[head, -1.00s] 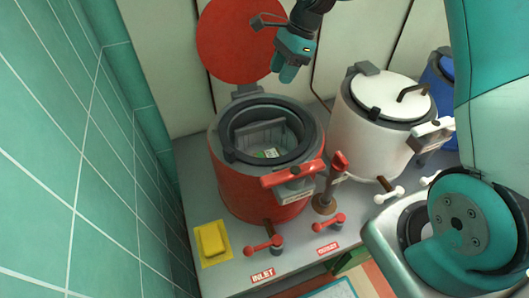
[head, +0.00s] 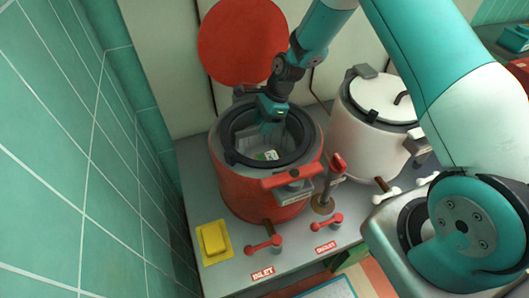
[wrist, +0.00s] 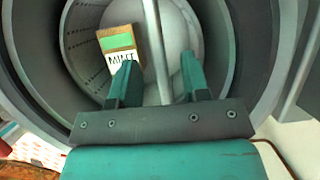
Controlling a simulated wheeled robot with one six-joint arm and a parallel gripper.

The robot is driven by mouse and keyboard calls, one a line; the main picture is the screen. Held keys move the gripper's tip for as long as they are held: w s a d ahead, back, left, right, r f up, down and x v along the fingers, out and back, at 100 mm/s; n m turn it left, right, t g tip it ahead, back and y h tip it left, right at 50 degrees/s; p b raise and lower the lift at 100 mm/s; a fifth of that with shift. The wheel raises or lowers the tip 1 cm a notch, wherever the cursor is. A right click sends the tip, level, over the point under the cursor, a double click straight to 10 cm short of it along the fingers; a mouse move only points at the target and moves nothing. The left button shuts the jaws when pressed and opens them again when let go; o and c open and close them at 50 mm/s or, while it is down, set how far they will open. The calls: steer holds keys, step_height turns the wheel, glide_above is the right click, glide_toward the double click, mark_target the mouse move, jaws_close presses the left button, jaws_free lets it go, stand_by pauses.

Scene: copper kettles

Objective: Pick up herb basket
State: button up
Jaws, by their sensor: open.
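The herb basket (head: 244,144) sits inside the open red kettle (head: 240,186). In the wrist view the basket (wrist: 84,44) is a grey, perforated round vessel with a thin metal handle bar (wrist: 154,40) across it. A green and white label (wrist: 118,45) lies inside, its lettering partly hidden by a finger. My gripper (head: 268,128) points down into the kettle's mouth. In the wrist view my gripper (wrist: 158,68) is open, its two teal fingers on either side of the bar. I cannot tell how deep the fingertips are relative to the bar.
The kettle's dark rim (head: 232,158) surrounds my gripper closely. Its round red lid (head: 242,40) stands raised behind. A white lidded kettle (head: 366,135) stands to the right. Red handles (head: 263,245) and a yellow block (head: 213,238) are on the counter in front.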

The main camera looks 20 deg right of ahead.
steer(key=shift+x, duration=1.05)
steer(key=shift+f, duration=0.25)
jaws_close()
